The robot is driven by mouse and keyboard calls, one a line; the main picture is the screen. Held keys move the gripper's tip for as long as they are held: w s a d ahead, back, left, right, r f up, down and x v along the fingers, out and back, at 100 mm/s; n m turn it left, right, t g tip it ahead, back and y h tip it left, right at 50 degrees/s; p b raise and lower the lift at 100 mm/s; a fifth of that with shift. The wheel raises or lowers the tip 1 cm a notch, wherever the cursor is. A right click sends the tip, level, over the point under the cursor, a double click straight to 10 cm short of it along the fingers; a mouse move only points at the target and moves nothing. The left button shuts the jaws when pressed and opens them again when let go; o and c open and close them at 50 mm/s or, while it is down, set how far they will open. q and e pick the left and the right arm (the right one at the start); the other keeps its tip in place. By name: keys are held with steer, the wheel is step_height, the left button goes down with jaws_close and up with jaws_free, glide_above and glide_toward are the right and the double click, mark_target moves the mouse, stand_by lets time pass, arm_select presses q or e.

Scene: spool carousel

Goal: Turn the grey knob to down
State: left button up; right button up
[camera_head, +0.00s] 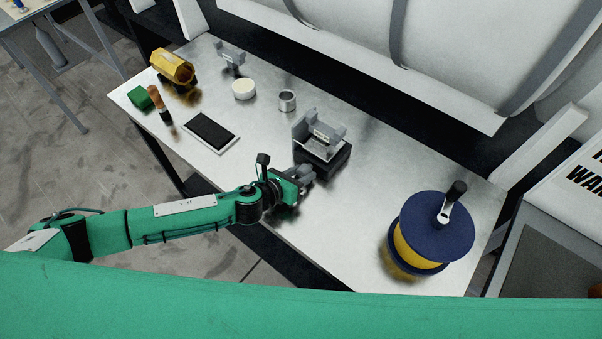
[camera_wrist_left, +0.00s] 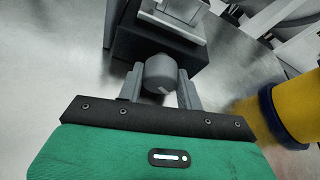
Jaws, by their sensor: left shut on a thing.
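The grey knob (camera_wrist_left: 161,73) sits on the front of a dark box (camera_wrist_left: 138,45) in the left wrist view, with a small pale mark on its face. The fingers of my left gripper (camera_wrist_left: 160,90) stand on both sides of it and are shut on it. In the head view my left gripper (camera_head: 304,177) reaches the front of the dark box (camera_head: 324,167), and its fingers largely hide the knob there. A grey bracket-like fixture (camera_head: 318,132) stands on top of the box. My right gripper is not in view.
A blue spool (camera_head: 437,227) with yellow winding and a crank stands on the metal table (camera_head: 360,223) at right. A tablet (camera_head: 211,132), a white roll (camera_head: 243,89), a metal ring (camera_head: 288,100), a yellow holder (camera_head: 173,66) and a green block (camera_head: 140,98) lie at left.

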arm_select(q)
steer(key=o, duration=1)
steer(key=shift+s+a, duration=0.1)
steer(key=b+v, duration=0.3)
steer(key=v, duration=0.9)
steer(key=shift+s+f, duration=0.1)
steer(key=shift+v, duration=0.75)
